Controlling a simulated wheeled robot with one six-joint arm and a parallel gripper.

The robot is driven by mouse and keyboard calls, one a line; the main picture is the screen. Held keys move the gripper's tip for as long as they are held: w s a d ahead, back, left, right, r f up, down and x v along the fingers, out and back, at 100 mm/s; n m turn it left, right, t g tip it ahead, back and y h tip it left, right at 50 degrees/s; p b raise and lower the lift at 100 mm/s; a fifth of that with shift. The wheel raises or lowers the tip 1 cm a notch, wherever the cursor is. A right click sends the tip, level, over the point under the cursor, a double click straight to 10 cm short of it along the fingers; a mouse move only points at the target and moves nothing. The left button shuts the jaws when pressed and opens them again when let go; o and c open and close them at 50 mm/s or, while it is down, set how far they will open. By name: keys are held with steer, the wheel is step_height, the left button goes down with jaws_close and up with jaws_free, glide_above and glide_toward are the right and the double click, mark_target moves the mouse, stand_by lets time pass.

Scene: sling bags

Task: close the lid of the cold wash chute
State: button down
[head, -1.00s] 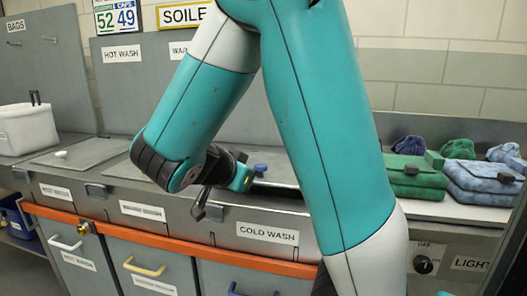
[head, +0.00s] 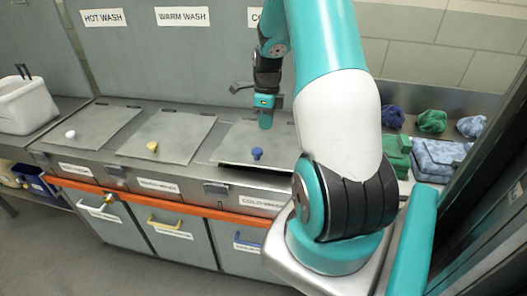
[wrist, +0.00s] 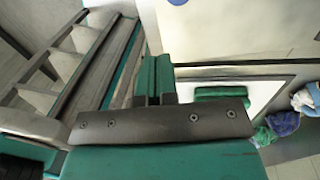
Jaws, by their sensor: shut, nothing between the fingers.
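The cold wash lid (head: 232,146) is a grey panel with a blue knob (head: 257,154) near its front edge. It lies almost flat, with a dark gap under its front edge, so it is not flush. The cold wash label (head: 262,203) is on the counter front below it, partly hidden by my arm. My gripper (head: 265,121) is shut and empty, pointing down over the lid behind the knob; I cannot tell whether it touches the lid. In the wrist view its fingers (wrist: 154,80) are together, and the knob (wrist: 177,2) shows at the top edge.
The hot wash lid (head: 92,131) and warm wash lid (head: 168,138) lie flat to the left. Green bags (head: 396,150) and blue bags (head: 437,160) sit on the counter at right, with small pouches (head: 432,121) behind. A white bin (head: 28,103) stands far left.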

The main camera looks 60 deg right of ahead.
mark_target(264, 166)
steer(key=f+p, duration=0.1)
steer(key=f, duration=0.3)
steer(key=a+f+p, duration=0.1)
steer(key=f, duration=0.3)
steer(key=f+p, duration=0.1)
steer(key=f, duration=0.4)
steer(key=shift+s+a+p, duration=0.25)
steer(key=shift+s+p, duration=0.05)
steer(key=shift+p, duration=0.1)
steer(key=shift+f, duration=0.15)
steer(key=f+b, duration=0.2)
steer(key=shift+s+a+f, duration=0.1)
steer(key=shift+a+f, duration=0.1)
steer(key=shift+f, duration=0.15)
steer(key=shift+r, duration=0.25)
